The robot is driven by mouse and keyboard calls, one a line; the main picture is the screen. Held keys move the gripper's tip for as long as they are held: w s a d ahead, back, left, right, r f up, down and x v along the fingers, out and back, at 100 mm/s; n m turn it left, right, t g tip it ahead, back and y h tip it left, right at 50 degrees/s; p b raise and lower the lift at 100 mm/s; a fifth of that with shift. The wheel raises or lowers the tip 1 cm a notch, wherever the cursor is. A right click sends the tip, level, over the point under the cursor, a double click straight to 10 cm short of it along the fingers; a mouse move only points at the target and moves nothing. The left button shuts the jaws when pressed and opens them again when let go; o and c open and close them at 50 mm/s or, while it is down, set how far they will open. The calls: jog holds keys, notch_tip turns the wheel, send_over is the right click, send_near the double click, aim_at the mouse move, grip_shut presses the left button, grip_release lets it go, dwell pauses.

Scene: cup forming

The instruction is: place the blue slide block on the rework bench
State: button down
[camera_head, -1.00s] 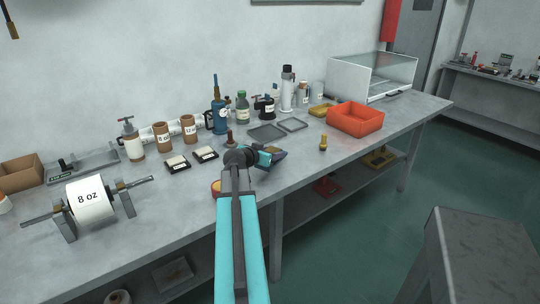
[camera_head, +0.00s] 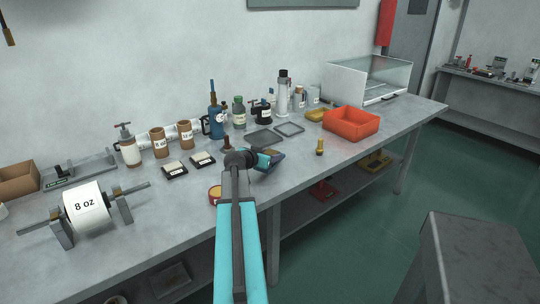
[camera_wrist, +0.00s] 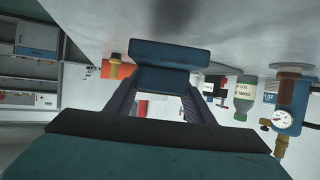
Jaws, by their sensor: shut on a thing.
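My gripper (camera_head: 270,160) is over the front part of the long grey bench (camera_head: 330,170), seen from behind along my arm. In the wrist view its dark fingers (camera_wrist: 162,100) are shut on the blue slide block (camera_wrist: 172,52), which spans their tips. In the head view the block is small, dark and partly hidden by my wrist. I cannot tell its gap to the bench top. No label shows which surface is the rework bench; another bench (camera_head: 485,78) with several tools stands at the far right.
An orange bin (camera_head: 351,124), a brass peg (camera_head: 320,147) and grey trays (camera_head: 264,138) are near my gripper. Bottles and a blue gauge pump (camera_head: 216,122) stand behind. An "8 oz" roll (camera_head: 87,208) is at left. A grey surface (camera_head: 475,250) is at lower right.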

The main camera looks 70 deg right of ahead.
jog(key=shift+f+p, duration=0.4)
jog(key=shift+f, duration=1)
jog(key=shift+f, duration=0.15)
jog(key=c, duration=0.8)
grip_release()
jog(key=shift+c, duration=0.2)
jog(key=shift+b+v, duration=1.2)
jog(key=shift+v, duration=4.85)
